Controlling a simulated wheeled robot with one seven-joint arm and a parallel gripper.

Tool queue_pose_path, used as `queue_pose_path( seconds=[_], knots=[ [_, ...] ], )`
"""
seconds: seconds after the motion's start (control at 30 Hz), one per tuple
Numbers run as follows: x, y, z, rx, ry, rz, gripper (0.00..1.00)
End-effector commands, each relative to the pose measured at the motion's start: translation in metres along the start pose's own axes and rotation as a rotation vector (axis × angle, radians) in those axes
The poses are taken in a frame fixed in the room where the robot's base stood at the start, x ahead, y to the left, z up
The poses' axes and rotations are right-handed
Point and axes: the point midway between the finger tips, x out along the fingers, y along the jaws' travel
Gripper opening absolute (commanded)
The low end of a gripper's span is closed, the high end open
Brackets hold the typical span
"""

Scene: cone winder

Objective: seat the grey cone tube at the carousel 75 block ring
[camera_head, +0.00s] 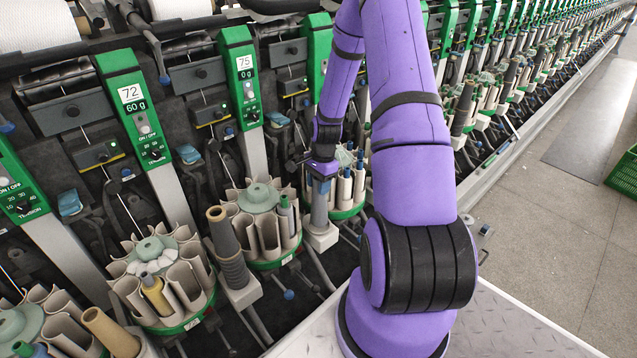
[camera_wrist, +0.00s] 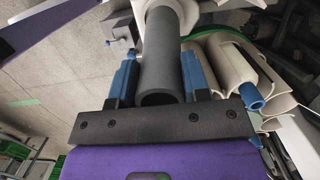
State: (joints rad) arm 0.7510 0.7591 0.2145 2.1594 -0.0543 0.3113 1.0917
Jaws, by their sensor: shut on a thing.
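The grey cone tube (camera_head: 319,208) is upright in my gripper (camera_head: 321,182). The gripper is shut around its upper part, to the right of carousel 75 (camera_head: 262,212). The tube's lower end is at the pale block (camera_head: 320,238) beside that carousel. In the wrist view the grey tube (camera_wrist: 160,60) lies between the two blue fingers of my gripper (camera_wrist: 160,70), its open end facing the camera. Its far end meets the pale ring (camera_wrist: 185,18). I cannot tell how deep it sits in the ring.
A grey tube with a brown top (camera_head: 222,232) stands on the block by carousel 72 (camera_head: 155,270). Another carousel (camera_head: 345,178), holding blue-tipped tubes, is close behind my gripper. The winder's green panels (camera_head: 240,75) rise behind.

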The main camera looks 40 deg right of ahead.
Motion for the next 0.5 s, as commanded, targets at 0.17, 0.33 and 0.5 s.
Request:
queue_pose_path(
  seconds=[0.17, 0.33, 0.5],
  knots=[
    [0.004, 0.0, -0.001, 0.0, 0.0, 0.0, 0.14],
    [0.007, 0.0, -0.001, 0.001, 0.0, 0.001, 0.14],
    [0.011, 0.0, -0.002, 0.001, 0.0, 0.001, 0.14]
  ],
)
